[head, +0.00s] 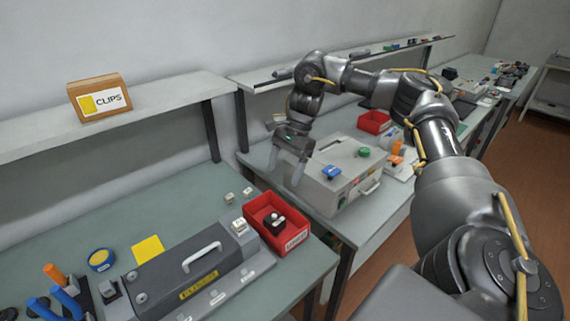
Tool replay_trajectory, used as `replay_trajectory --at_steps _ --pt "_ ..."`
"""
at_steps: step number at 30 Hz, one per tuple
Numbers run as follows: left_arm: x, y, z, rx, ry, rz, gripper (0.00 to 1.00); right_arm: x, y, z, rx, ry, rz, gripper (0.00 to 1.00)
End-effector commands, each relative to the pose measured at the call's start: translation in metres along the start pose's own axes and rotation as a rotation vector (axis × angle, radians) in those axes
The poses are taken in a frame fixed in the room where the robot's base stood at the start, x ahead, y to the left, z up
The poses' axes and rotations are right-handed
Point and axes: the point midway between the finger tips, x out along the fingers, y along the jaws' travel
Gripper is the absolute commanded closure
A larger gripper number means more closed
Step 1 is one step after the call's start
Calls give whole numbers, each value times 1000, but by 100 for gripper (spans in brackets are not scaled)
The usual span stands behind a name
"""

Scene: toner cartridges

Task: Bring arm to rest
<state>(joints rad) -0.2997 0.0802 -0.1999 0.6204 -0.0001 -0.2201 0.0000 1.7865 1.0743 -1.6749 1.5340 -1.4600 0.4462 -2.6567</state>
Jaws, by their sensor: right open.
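My right arm (437,139) comes in from the right and bends over the bench on the right. My right gripper (286,168) hangs from its end with the fingers pointing down, apart and with nothing visible between them. It is just left of a grey box-shaped machine (345,163) with a blue part (331,172) and a green knob (364,152). I cannot tell whether a finger touches the machine. My left gripper is not in view. No toner cartridge can be made out for certain.
A red bin (295,237) with dark and white parts sits on the near bench beside a grey machine with a handle (202,257). A yellow square (148,249) lies behind it. Another red bin (374,122) stands farther back.

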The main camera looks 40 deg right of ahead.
Motion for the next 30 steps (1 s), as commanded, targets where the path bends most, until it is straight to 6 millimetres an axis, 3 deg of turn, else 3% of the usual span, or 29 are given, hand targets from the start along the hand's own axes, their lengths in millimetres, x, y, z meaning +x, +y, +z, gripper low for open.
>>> replay_trajectory --at_steps 15,24,30 --pt "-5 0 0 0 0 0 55 -8 0 1 0 0 0 26" --pt "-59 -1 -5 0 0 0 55 -58 -1 22 0 0 0 26" --pt "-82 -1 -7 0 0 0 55 -80 -2 31 0 0 0 26"
